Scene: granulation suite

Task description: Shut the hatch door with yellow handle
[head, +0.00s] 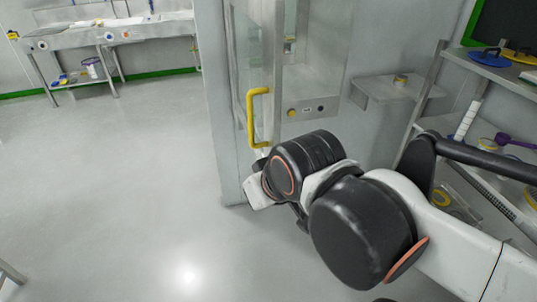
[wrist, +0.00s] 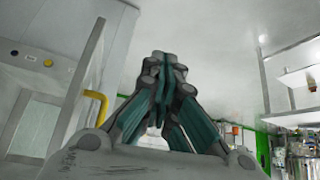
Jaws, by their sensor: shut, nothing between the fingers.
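The hatch door (head: 240,65) is a clear panel with a metal frame, standing open and swung out from the wall in the head view. Its yellow handle (head: 250,118) is an upright bar on the door's left side. In the wrist view, the yellow handle (wrist: 97,104) lies just left of my gripper (wrist: 163,58), beside a grey door edge (wrist: 85,78). My gripper's fingers are together and empty. In the head view my wrist hides the fingers, below the handle; I cannot tell whether they touch the door.
A metal rack (head: 500,70) with tools and tape stands at the right, close to my arm. A steel bench (head: 110,33) stands at the back left. The floor (head: 120,180) at the left is clear.

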